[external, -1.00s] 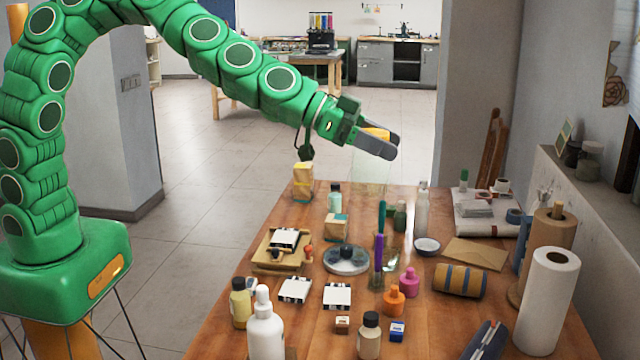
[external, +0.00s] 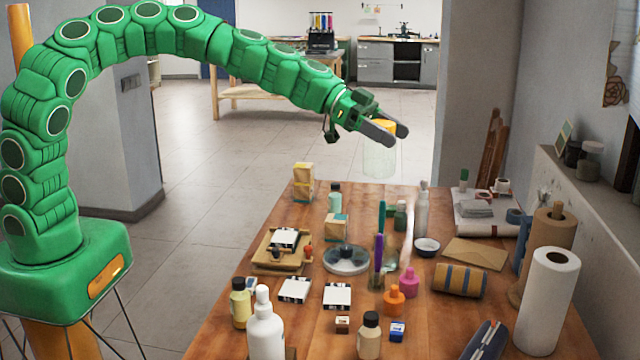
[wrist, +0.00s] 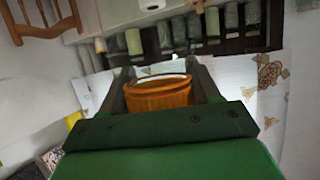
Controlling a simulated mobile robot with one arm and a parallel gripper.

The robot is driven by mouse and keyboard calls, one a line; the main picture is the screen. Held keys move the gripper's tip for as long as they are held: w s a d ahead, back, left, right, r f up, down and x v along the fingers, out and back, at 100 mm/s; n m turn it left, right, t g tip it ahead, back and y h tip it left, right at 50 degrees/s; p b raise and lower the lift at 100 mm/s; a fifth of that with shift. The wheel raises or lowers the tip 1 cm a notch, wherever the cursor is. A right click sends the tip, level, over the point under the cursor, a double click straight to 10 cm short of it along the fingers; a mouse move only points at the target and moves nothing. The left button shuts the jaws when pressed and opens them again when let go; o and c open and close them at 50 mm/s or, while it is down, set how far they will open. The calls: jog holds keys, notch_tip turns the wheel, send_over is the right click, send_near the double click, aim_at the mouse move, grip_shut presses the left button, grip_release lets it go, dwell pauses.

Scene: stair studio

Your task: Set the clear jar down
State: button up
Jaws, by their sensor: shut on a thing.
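The clear jar (external: 380,160) has a transparent body and an orange-yellow lid. My gripper (external: 391,136) is shut on it near the lid and holds it up in the air at the far end of the wooden table (external: 340,200). The jar looks upright. In the wrist view the orange lid (wrist: 158,95) sits between the two dark fingers, with the rest of the jar hidden below it. I cannot tell exactly how high the jar hangs above the table.
Near the far edge stand a wooden block (external: 303,182), a pale green bottle (external: 334,198) and a clear bottle (external: 421,210). Tall pens in a holder (external: 377,278), a round dish (external: 346,260) and a paper towel roll (external: 547,300) crowd the table. Bare wood shows at the far end.

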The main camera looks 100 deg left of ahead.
jog(key=s+a+m+h, duration=0.1)
jog(key=a, duration=0.3)
jog(key=s+a+r+m+g+h, duration=0.1)
jog(key=s+a, duration=0.1)
jog(key=a, duration=0.2)
jog(key=s+a+m+h, duration=0.1)
jog(key=s+a, duration=0.1)
jog(key=a, duration=0.2)
jog(key=shift+a+r+g, duration=0.25)
jog(key=shift+r+g, duration=0.05)
jog(key=shift+g, duration=0.1)
jog(key=shift+s+a+r+m+g+h, duration=0.55)
jog(key=shift+s+a+m+g+h, duration=0.45)
jog(key=shift+s+a, duration=3.3)
notch_tip(320, 180, down, 18)
jog(key=shift+w+a+f, duration=1.1)
jog(key=shift+w+f, duration=0.4)
jog(key=shift+w, duration=0.55)
jog(key=shift+w+a+f, duration=1.15)
jog(key=shift+w+f, duration=0.35)
jog(key=shift+w, duration=0.6)
jog(key=shift+w+a+f, duration=1.1)
jog(key=shift+w+f, duration=0.4)
jog(key=shift+w, duration=0.55)
jog(key=shift+f, duration=0.1)
jog(key=shift+w+f, duration=0.2)
jog(key=shift+f, duration=1.5)
